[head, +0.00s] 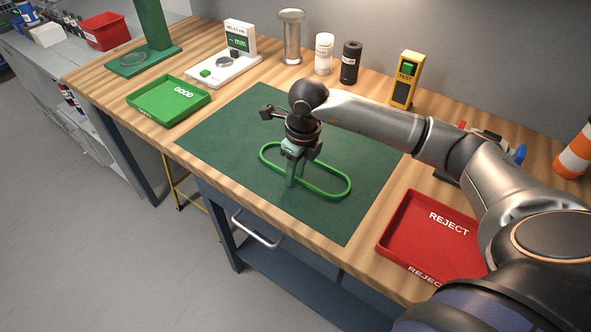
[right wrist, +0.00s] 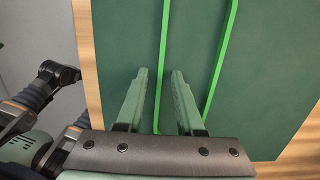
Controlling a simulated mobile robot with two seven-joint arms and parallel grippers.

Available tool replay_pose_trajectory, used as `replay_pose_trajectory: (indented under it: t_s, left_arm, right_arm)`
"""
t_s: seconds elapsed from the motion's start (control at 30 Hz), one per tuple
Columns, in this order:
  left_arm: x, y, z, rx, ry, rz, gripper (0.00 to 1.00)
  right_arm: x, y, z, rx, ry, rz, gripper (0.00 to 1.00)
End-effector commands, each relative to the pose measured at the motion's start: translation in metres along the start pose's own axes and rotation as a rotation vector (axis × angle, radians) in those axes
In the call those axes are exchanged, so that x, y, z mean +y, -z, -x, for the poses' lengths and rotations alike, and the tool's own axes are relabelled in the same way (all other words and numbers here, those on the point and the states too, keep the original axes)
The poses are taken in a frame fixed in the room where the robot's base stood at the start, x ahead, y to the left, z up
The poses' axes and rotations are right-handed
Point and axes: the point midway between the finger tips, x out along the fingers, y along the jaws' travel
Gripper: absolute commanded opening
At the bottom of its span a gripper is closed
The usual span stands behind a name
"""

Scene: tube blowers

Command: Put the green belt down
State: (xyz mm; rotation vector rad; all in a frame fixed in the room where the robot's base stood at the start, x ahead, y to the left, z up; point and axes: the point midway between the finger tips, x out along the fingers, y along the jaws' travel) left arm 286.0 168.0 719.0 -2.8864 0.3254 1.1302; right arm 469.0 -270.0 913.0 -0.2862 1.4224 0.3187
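The green belt (head: 335,180) is a long closed loop over the dark green mat (head: 225,125). It looks flat and seems to rest on the mat. My right gripper (head: 292,184) points down at the belt's near side. In the right wrist view, the two fingertips of my right gripper (right wrist: 161,72) stand apart. One strand of the belt (right wrist: 163,45) runs between them, with a visible gap on both sides. The belt's other strand lies to the right of the fingers. My left gripper does not show in the head view.
A green GOOD tray (head: 145,107) is at the left and a red REJECT tray (head: 395,225) at the right.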

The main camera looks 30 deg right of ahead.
Motion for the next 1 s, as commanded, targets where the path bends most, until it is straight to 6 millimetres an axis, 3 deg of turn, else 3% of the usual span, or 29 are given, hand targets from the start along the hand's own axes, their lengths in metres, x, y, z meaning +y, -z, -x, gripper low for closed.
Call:
replay_pose_trajectory:
  t_s: [0.17, 0.7, 1.0]
  left_arm:
    - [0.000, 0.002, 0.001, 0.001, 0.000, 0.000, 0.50]
    - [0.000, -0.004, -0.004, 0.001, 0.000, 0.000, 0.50]
    - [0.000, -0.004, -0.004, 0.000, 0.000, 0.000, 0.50]
  right_arm:
    - [-0.001, -0.001, 0.009, -0.002, 0.001, 0.000, 0.36]
    - [0.000, -0.001, 0.111, -0.004, 0.001, 0.000, 0.36]
    - [0.000, 0.000, 0.124, 0.000, 0.000, 0.000, 0.36]
